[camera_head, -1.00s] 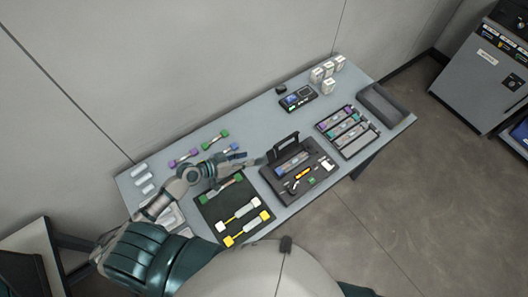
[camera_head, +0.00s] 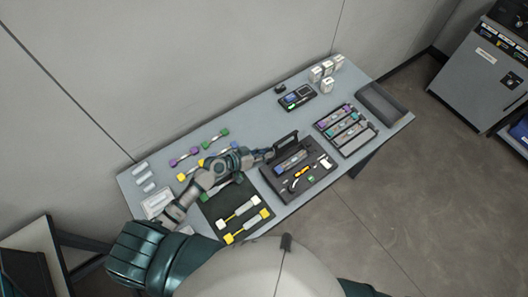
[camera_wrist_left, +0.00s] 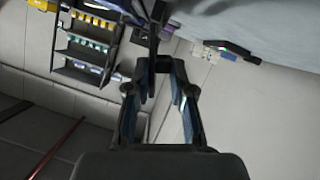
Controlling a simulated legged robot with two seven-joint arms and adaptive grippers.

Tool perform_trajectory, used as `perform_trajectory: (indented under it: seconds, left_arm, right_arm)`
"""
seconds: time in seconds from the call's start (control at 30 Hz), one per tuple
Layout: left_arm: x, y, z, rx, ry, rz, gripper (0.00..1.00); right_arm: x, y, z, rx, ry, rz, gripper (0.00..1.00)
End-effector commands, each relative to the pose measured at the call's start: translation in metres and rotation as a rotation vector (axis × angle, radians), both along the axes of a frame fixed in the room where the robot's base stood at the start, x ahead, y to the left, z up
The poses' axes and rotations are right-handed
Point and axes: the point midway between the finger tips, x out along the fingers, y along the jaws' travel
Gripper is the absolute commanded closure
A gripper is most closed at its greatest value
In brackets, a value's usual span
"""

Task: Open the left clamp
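The dark splicing tray (camera_head: 277,190) lies near the table's front middle, with a black raised flap (camera_head: 284,147) standing at its back left. Blue and grey parts (camera_head: 291,161) sit in front of the flap. The left clamp is too small for me to tell apart. My left gripper (camera_head: 265,154) reaches in from the left, its tips close to the left end of the flap; I cannot tell whether they touch. In the left wrist view my left gripper (camera_wrist_left: 162,68) has a gap between its fingers, with a dark upright piece (camera_wrist_left: 154,35) beyond the tips. My right gripper is not in view.
A black mat (camera_head: 211,212) with white and yellow connectors lies left of the tray. A slotted rack (camera_head: 348,129) and an empty grey bin (camera_head: 385,104) stand to the right. A small device (camera_head: 297,97) and white boxes (camera_head: 327,86) stand at the back.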

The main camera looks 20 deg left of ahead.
Motion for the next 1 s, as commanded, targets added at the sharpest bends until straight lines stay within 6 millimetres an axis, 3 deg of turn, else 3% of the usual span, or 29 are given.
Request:
perform_trajectory:
  seconds: [0.2, 0.5, 0.83, 0.87, 0.9, 1.0]
  left_arm:
    - [0.002, 0.005, -0.001, 0.017, -0.009, 0.010, 1.00]
    - [-0.004, -0.003, 0.006, 0.185, -0.141, 0.010, 1.00]
    - [-0.004, -0.003, 0.004, 0.201, -0.156, 0.011, 1.00]
    - [-0.004, -0.003, 0.004, 0.202, -0.157, 0.011, 0.70]
    - [-0.004, -0.003, 0.004, 0.200, -0.156, 0.010, 0.60]
    - [-0.005, -0.004, 0.004, 0.199, -0.155, 0.010, 0.58]
  right_arm:
    - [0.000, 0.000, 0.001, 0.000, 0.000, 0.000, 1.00]
    - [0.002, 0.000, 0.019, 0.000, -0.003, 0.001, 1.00]
    - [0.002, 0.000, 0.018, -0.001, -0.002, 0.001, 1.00]
    - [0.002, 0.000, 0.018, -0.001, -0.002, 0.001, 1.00]
    - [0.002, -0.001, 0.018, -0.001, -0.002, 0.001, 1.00]
    - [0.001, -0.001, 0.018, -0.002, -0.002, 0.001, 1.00]
